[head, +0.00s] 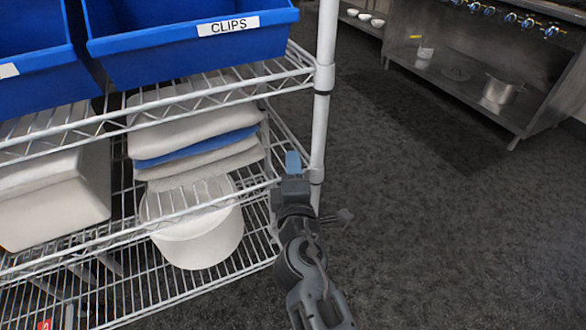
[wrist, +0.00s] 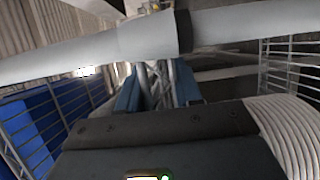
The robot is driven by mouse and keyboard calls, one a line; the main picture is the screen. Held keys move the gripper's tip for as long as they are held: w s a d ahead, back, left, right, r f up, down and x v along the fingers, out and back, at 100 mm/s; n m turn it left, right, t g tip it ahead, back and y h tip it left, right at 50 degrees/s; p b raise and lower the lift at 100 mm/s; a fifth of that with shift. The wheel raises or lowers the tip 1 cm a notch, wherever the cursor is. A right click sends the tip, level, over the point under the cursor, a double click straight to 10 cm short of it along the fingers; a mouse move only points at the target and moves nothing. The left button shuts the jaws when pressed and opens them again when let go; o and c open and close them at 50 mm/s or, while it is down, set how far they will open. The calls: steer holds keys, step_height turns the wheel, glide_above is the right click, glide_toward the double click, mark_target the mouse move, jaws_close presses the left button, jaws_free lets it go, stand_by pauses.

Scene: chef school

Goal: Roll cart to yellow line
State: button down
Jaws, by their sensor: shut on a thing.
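The cart (head: 325,85) is a wire shelving rack with pale posts, filling the left of the head view. My gripper (head: 293,161), with blue fingertips, is at its right end beside the corner post, around the middle shelf's height. In the wrist view my gripper (wrist: 157,88) has its fingers on either side of grey wire truss of the cart (wrist: 145,42). It is shut on the cart's wirework; the exact contact is partly hidden. The post crosses the picture just beyond the fingers. No yellow line is identifiable on the visible floor.
Blue bins (head: 185,40), one labelled CLIPS, sit on the upper shelf. A steel stove unit (head: 480,70) stands back right. Dark floor (head: 450,240) on the right is clear.

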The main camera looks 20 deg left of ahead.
steer(key=shift+s+f, duration=0.1)
steer(key=shift+f, duration=0.05)
steer(key=c, duration=0.7)
jaws_free()
steer(key=v, duration=0.7)
steer(key=shift+s+d, duration=0.2)
steer(key=shift+s, duration=0.1)
